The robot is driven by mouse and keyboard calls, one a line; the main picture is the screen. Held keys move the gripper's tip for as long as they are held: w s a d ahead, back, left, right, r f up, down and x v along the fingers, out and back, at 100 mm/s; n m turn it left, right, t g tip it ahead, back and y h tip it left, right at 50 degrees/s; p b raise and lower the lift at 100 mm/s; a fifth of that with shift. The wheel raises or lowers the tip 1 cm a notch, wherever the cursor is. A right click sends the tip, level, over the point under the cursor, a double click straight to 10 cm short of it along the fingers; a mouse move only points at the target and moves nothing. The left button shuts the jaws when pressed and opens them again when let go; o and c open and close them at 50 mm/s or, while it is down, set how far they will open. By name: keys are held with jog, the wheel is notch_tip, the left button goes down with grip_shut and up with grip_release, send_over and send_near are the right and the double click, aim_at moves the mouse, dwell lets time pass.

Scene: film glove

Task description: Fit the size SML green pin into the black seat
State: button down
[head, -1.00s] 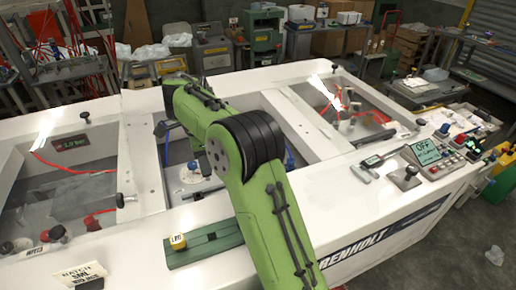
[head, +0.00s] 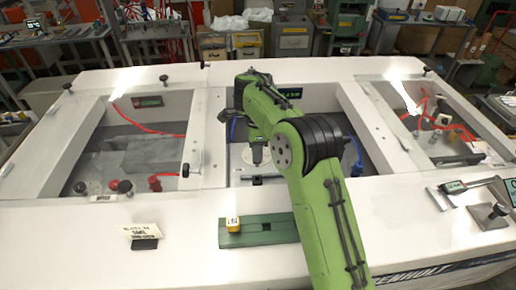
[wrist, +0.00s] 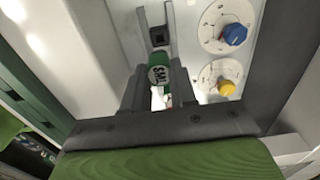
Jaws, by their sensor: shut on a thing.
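My gripper (wrist: 159,88) is shut on the green pin (wrist: 160,74), whose round green top reads SML in the wrist view. The black seat (wrist: 158,36), a dark narrow piece with a square opening, lies just beyond the pin in that view. The pin appears apart from the opening; its lower end is hidden. In the head view my gripper (head: 257,155) points down inside the middle bay, above a dark bar (head: 262,180). The pin is too small to make out there.
Blue (wrist: 234,34) and yellow (wrist: 227,87) knobs stand right of the seat in the wrist view. Bay walls surround my gripper. On the front ledge are a green block (head: 262,230) bearing a yellow-topped piece (head: 233,223) and a lettered card (head: 138,231).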

aim_at(257, 166)
jog(key=shift+f+b, duration=1.95)
jog(key=shift+f, duration=0.75)
jog(key=shift+f, duration=0.3)
jog(key=shift+f+b, duration=1.05)
jog(key=c, duration=0.8)
grip_release()
notch_tip(257, 166, up, 16)
jog(key=p, duration=0.6)
